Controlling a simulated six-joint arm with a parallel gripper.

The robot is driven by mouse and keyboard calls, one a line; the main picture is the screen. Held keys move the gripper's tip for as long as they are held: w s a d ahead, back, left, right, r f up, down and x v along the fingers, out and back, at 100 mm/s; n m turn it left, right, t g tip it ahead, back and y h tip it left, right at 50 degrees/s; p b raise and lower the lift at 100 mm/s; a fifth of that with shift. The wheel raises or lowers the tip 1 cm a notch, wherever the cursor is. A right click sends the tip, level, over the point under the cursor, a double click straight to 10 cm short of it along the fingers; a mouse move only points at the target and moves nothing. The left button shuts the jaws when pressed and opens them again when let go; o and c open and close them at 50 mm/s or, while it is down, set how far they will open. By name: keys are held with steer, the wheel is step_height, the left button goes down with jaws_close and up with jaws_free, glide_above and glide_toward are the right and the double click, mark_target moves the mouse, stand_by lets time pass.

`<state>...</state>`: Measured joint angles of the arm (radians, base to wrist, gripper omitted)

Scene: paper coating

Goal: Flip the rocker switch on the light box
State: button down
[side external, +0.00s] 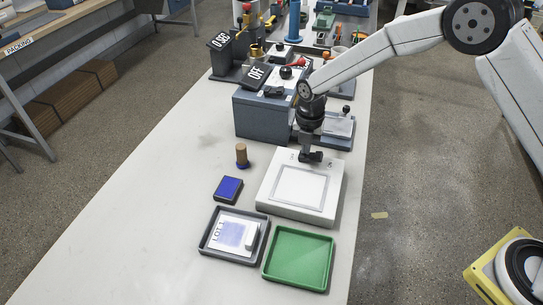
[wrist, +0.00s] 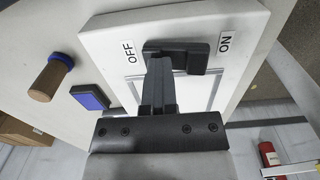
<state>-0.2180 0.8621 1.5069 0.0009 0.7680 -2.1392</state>
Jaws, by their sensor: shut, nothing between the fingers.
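The white light box (side external: 276,202) stands on the bench, with a pale framed panel on its top. Its black rocker switch (wrist: 191,49) sits between an OFF label (wrist: 129,52) and an ON label (wrist: 225,43) in the wrist view. My gripper (side external: 311,157) is at the far edge of the box, over the switch. Its fingers are shut together with nothing between them; in the wrist view the fingertips (wrist: 158,62) overlap the OFF-side half of the rocker. I cannot tell whether they touch it. The panel looks unlit.
A blue ink pad (side external: 229,189) and a wooden-handled stamp (side external: 241,155) stand left of the box. A grey tray (side external: 207,249) with a stamped sheet and a green tray (side external: 298,259) lie in front. A blue-grey machine with an OFF display (side external: 262,115) stands behind.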

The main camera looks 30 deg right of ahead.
mark_target(320, 154)
steer(key=shift+s+d+f, duration=0.15)
steer(key=shift+s+d, duration=0.05)
steer(key=shift+s, duration=0.05)
steer(key=shift+s+d+r, duration=0.2)
steer(key=shift+s+d, duration=0.25)
steer(key=shift+r, duration=0.15)
step_height(320, 154, up, 14)
steer(key=s+d, duration=0.1)
steer(key=shift+d, duration=0.15)
stand_by(0.7)
steer(key=shift+s, duration=0.2)
